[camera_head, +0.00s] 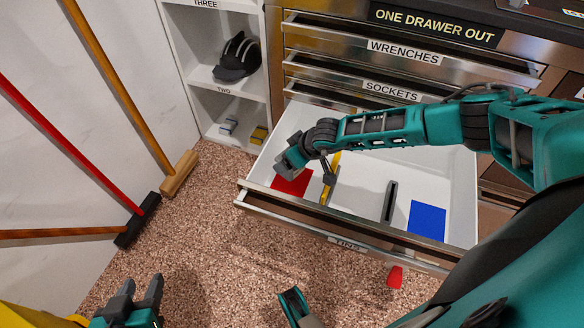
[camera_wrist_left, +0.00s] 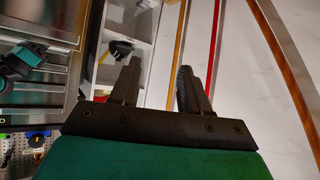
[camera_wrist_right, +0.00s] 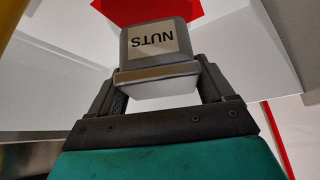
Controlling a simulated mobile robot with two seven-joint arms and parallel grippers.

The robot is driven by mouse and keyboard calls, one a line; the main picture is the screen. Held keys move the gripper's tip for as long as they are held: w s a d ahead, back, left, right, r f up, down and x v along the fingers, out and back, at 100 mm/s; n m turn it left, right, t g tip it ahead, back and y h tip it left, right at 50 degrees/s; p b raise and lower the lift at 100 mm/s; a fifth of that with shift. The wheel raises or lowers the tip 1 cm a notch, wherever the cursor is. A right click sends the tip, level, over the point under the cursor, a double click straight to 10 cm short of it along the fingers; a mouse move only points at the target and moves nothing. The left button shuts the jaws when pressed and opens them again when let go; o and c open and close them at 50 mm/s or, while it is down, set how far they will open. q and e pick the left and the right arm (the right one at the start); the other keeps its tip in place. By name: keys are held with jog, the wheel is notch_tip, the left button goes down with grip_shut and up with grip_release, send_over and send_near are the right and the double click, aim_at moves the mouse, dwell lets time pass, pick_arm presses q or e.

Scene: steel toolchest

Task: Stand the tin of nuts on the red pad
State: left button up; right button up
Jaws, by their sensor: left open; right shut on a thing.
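The tin of nuts (camera_wrist_right: 155,45) is a grey box with a pale NUTS label, seen in the right wrist view. My right gripper (camera_head: 285,162) is shut on it, one finger on each side. In the head view the gripper hangs over the left part of the open drawer, by the red pad (camera_head: 293,182). The red pad (camera_wrist_right: 188,10) also shows just beyond the tin in the right wrist view. I cannot tell whether the tin touches the pad. My left gripper (camera_head: 138,298) is open and empty above the floor at lower left; its spread fingers show in the left wrist view (camera_wrist_left: 160,85).
The white drawer (camera_head: 455,190) also holds a yellow tool (camera_head: 330,180), a dark grey upright piece (camera_head: 390,200) and a blue pad (camera_head: 427,220). A shelf unit (camera_head: 205,60) and brooms (camera_head: 170,175) stand left. A red object (camera_head: 395,277) lies before the drawer.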

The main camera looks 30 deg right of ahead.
notch_tip(320, 180, down, 3)
jog(key=shift+f+b, duration=0.1)
jog(key=shift+b, duration=0.4)
jog(key=shift+f, duration=0.25)
jog(key=shift+f, duration=0.1)
jog(key=o, duration=0.8)
jog(key=shift+f, duration=0.1)
jog(key=o, duration=0.3)
jog(key=shift+o, duration=0.2)
